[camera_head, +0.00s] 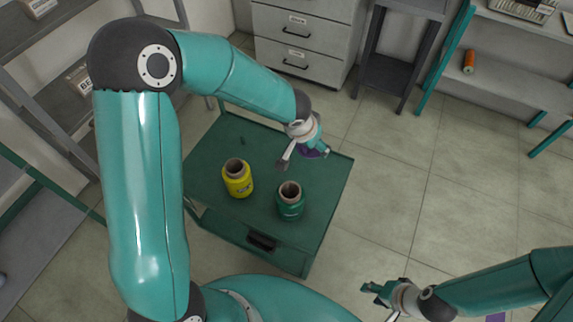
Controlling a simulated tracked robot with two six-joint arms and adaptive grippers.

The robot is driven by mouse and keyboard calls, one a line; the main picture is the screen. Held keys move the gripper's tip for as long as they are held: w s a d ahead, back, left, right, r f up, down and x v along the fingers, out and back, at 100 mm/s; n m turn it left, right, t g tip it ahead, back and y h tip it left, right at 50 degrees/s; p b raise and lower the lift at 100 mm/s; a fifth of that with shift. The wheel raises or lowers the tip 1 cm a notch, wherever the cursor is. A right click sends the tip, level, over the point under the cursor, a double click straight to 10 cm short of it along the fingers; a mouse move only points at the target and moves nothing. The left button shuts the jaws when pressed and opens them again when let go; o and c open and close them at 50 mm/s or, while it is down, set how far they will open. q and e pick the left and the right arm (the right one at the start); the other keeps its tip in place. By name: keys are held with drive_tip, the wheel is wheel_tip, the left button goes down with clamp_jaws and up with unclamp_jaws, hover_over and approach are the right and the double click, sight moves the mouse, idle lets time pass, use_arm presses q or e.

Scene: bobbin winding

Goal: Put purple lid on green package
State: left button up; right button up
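The green package (291,207) is a round green jar with an open dark neck, standing upright on the green cart. The purple lid (314,153) shows partly at the cart's far right, mostly hidden by my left gripper (303,157). That gripper is above and beyond the green package, with its fingers spread apart around or over the lid; I cannot tell whether it touches the lid. My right gripper (377,302) is low at the right of the cart, over the floor, open and empty, away from both objects.
A yellow jar (238,180) stands left of the green package on the cart (325,205). A grey drawer cabinet (300,35) stands behind. A shelf at the right holds an orange spool (469,62).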

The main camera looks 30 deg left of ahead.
use_arm(q)
drive_tip(key=s+f+m, duration=0.1)
drive_tip(key=s+f, duration=0.1)
drive_tip(key=s+a+f+m+h, duration=0.1)
drive_tip(key=f+m, duration=0.1)
drive_tip(key=s+a+f+m+h+p, duration=0.1)
drive_tip(key=s+f+m, duration=0.1)
drive_tip(key=shift+s+a+g, duration=0.25)
drive_tip(key=shift+s+g, duration=0.05)
drive_tip(key=shift+s, duration=0.05)
wheel_tip(320, 180, down, 7)
drive_tip(key=b, duration=0.7)
drive_tip(key=shift+f, duration=0.1)
drive_tip(key=shift+s+a+r, duration=0.1)
drive_tip(key=shift+s+r, duration=0.05)
drive_tip(key=shift+r, duration=0.05)
drive_tip(key=shift+f, duration=0.2)
drive_tip(key=shift+f+b, duration=1.95)
drive_tip(key=shift+b, duration=0.05)
drive_tip(key=o, duration=0.8)
